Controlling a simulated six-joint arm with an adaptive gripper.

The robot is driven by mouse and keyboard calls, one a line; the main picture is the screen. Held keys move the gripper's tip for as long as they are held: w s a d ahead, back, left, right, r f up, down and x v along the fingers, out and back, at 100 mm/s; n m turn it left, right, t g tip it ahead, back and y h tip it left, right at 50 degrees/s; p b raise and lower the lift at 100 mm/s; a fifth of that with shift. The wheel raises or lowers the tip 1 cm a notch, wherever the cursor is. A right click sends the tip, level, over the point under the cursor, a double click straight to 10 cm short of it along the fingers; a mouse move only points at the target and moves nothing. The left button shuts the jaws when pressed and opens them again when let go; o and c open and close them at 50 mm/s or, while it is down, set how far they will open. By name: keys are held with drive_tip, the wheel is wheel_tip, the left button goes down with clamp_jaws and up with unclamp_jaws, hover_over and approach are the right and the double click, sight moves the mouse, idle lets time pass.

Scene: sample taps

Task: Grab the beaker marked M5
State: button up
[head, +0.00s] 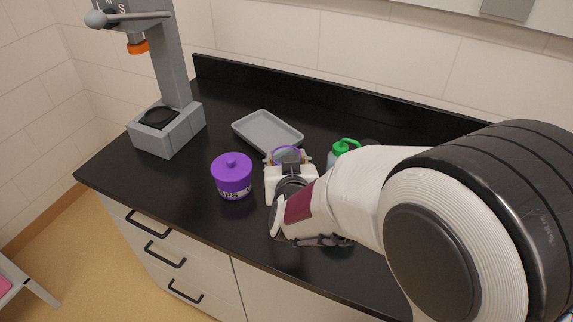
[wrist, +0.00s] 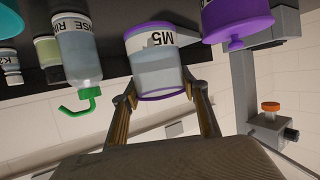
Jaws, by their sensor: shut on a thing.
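The beaker marked M5 (wrist: 157,70) is clear with a purple rim and a white label, and it shows upside down in the wrist view. My gripper (wrist: 163,93) has one finger on each side of it and is shut on it near the rim. In the head view only the beaker's purple rim (head: 286,148) shows beyond my gripper (head: 289,159); my wrist hides the rest. I cannot tell whether the beaker rests on the counter or is lifted.
A purple lidded jar (head: 232,178) stands close left of my gripper. A grey tray (head: 267,128) lies behind. A rinse bottle with a green nozzle (head: 346,146) is close on the right. A grey tap stand (head: 168,132) stands at the counter's left end. Other containers (wrist: 47,50) are near the bottle.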

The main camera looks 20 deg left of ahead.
drive_tip(key=shift+r, duration=1.65)
